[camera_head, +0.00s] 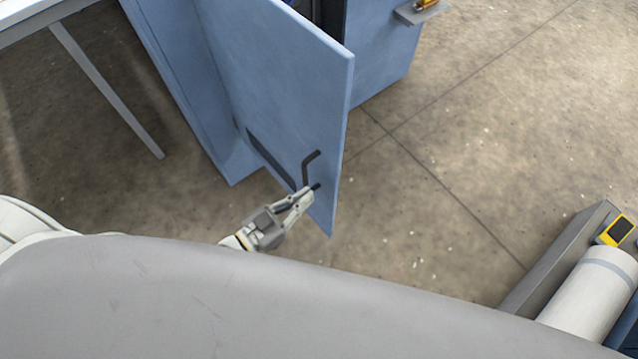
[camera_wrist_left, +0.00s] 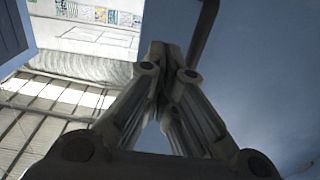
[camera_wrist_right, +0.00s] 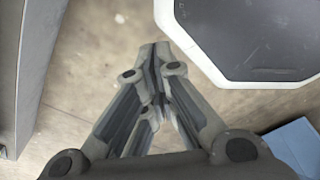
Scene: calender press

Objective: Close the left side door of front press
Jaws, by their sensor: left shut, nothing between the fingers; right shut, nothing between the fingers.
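The blue side door (camera_head: 285,85) of the press stands swung open in the head view, with a dark bar handle (camera_head: 306,170) near its lower edge. My left gripper (camera_head: 312,192) is shut with its tips at the lower end of the handle; whether they touch it I cannot tell. In the left wrist view the shut fingers (camera_wrist_left: 170,52) lie in front of the blue door panel (camera_wrist_left: 262,75), and part of the dark handle (camera_wrist_left: 205,30) shows just beyond the tips. My right gripper (camera_wrist_right: 155,55) is shut and empty over the floor in the right wrist view, away from the door.
The blue press body (camera_head: 385,50) stands behind the door, with a small grey ledge (camera_head: 420,12) on its side. A white table (camera_head: 35,15) with slanted legs is at the upper left. Concrete floor (camera_head: 450,180) lies open right of the door.

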